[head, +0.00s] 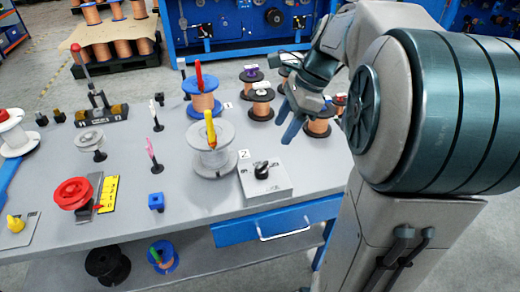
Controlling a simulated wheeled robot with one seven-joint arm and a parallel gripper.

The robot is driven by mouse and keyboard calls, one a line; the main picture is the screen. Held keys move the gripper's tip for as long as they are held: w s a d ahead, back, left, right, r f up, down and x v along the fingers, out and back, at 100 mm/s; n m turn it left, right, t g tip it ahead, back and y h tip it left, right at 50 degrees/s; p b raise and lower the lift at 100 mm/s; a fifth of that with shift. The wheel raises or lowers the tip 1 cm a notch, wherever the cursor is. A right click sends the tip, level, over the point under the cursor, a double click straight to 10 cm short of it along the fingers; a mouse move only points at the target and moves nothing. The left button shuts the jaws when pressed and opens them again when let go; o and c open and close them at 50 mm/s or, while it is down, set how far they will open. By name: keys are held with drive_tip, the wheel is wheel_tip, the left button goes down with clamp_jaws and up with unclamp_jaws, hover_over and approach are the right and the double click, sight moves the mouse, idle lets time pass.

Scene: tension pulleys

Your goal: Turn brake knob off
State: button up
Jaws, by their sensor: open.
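A black rotary knob (262,171) sits on top of a light grey box (268,190) at the front right of the table. A yellow knob (15,222) sits on a small plate at the front left. No readable label shows which of them is the brake knob. My gripper (287,118) has blue fingers, is open with nothing seen in it, and hangs above the table behind and to the right of the black knob, apart from it. The arm hides part of the table's right side.
A white spool with a yellow tool (210,130) stands just left of the grey box. Several copper spools (262,102) stand near my gripper. A blue drawer (275,227) lies under the table edge.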

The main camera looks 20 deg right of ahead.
sight(264, 165)
drive_tip(key=b+x, duration=0.3)
drive_tip(key=x, duration=1)
drive_tip(key=shift+s+f, duration=0.1)
drive_tip(key=shift+f, duration=0.2)
drive_tip(key=c, duration=1)
